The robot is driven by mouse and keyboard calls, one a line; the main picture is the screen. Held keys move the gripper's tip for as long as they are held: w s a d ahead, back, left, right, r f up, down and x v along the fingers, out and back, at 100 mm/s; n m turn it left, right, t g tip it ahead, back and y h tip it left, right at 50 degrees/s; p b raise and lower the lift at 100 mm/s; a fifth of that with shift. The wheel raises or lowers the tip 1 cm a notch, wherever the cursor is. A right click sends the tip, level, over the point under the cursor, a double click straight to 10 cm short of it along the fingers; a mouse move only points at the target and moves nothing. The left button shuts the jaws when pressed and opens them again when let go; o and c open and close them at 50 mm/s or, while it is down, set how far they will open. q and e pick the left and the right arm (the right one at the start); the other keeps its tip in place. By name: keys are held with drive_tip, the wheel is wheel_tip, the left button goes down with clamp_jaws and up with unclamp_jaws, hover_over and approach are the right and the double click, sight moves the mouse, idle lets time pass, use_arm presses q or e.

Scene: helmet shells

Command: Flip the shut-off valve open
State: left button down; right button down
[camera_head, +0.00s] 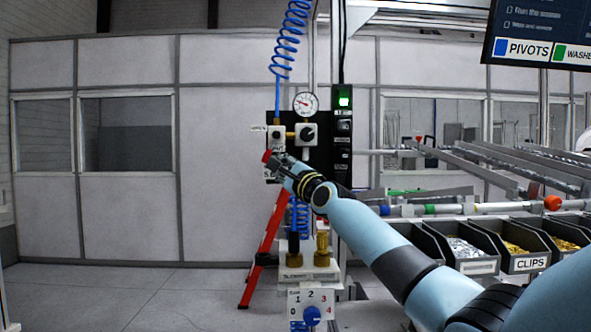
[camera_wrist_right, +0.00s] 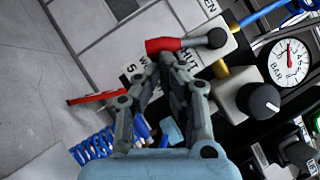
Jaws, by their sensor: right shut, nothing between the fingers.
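The shut-off valve's red lever (camera_wrist_right: 166,45) lies across the white plate (camera_wrist_right: 199,15) in the right wrist view, its dark round pivot at the lever's right end. The letters "SHUT" show beside the lever, and a cut-off "EN" shows at the top. In the head view the red lever (camera_head: 267,156) is small and partly hidden by my gripper. My right gripper (camera_wrist_right: 168,62) is shut and empty, its fingertips right by the lever's lower edge; I cannot tell if they touch. It also shows in the head view (camera_head: 272,165). My left gripper is out of view.
A pressure gauge (camera_head: 305,103) and a black knob (camera_head: 307,134) sit right of the valve. Blue coiled hose (camera_head: 291,40) hangs above. A red stand (camera_head: 266,245) is below, and bins (camera_head: 520,262) stand at right. Open floor lies to the left.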

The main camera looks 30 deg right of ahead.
drive_tip(key=w+a+r+m+h+b, duration=0.1)
drive_tip(key=w+a+m+h+b, duration=0.1)
drive_tip(key=m, duration=0.5)
drive_tip(key=w+a+r+m+t+h+b, duration=0.1)
drive_tip(key=w+a+r+m+h+b, duration=0.1)
drive_tip(key=a+m+h+b, duration=0.2)
drive_tip(key=shift+r+m+h+b, duration=0.2)
drive_tip(key=shift+m+h+b, duration=1.45)
drive_tip(key=shift+b, duration=0.55)
